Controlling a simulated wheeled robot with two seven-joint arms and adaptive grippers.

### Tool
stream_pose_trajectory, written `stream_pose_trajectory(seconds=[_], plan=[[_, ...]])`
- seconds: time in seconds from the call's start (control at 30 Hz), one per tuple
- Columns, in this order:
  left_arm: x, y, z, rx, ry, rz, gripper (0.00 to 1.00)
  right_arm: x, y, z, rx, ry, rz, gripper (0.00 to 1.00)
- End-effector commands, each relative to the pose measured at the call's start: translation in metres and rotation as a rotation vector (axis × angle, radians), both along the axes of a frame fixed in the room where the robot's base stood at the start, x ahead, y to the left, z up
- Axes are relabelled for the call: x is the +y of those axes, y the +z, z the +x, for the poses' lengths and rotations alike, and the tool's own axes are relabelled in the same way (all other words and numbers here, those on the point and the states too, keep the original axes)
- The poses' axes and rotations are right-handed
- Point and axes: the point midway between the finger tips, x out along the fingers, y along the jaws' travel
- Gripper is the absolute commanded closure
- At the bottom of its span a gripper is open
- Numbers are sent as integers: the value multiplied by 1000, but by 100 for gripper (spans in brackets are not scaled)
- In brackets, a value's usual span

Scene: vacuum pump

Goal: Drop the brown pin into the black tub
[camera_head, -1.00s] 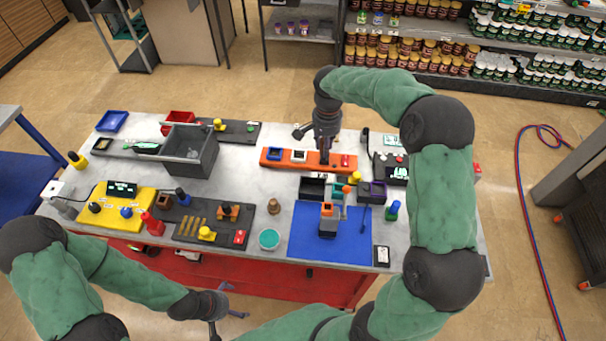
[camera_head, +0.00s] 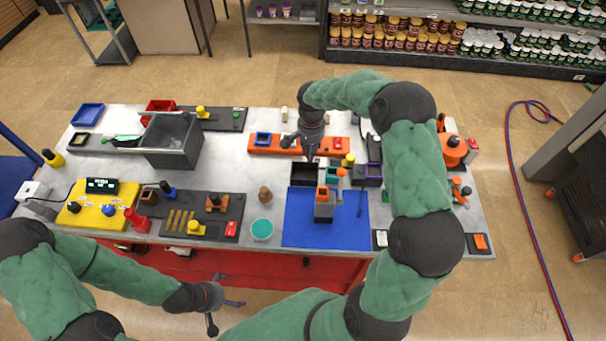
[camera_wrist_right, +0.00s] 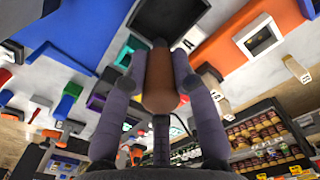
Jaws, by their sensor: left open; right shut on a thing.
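My right gripper (camera_head: 311,155) is shut on the brown pin (camera_wrist_right: 160,85), which shows between the two fingers in the right wrist view. In the head view the pin is too small or hidden to make out. The black tub (camera_head: 305,183) is a small open box behind the blue mat, and my right fingertips are over its back edge. The dark tub (camera_wrist_right: 170,14) also shows at the top of the right wrist view, past the pin's end. My left gripper (camera_head: 225,305) is open and empty in front of the table, away from the tub.
An orange rail (camera_head: 285,150) lies just behind the tub. A blue mat (camera_head: 300,230) with a grey-and-orange block (camera_head: 324,210) lies in front. A brown peg (camera_head: 265,195) stands left of the mat.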

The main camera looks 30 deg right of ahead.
Motion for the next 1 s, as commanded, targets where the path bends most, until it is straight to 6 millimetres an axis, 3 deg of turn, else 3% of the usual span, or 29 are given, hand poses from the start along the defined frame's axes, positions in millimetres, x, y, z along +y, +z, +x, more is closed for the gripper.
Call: stream_pose_trajectory(seconds=[0.33, 0.73, 0.77, 0.83, 1.0], plan=[[0, -23, 0, 0, 0, 0, 0, 0, -40, -1, 2, 0, 1, 95], [0, -25, 0, 0, 0, 0, 0, 0, -46, 0, 0, 0, 0, 95], [0, -25, 0, 0, 0, 0, 0, 0, -46, 0, 0, 0, 0, 64], [0, -25, 0, 0, 0, 0, 0, 0, -46, 0, 0, 0, 0, 45], [0, -25, 0, 0, 0, 0, 0, 0, -46, 0, 1, 0, 1, 45]])
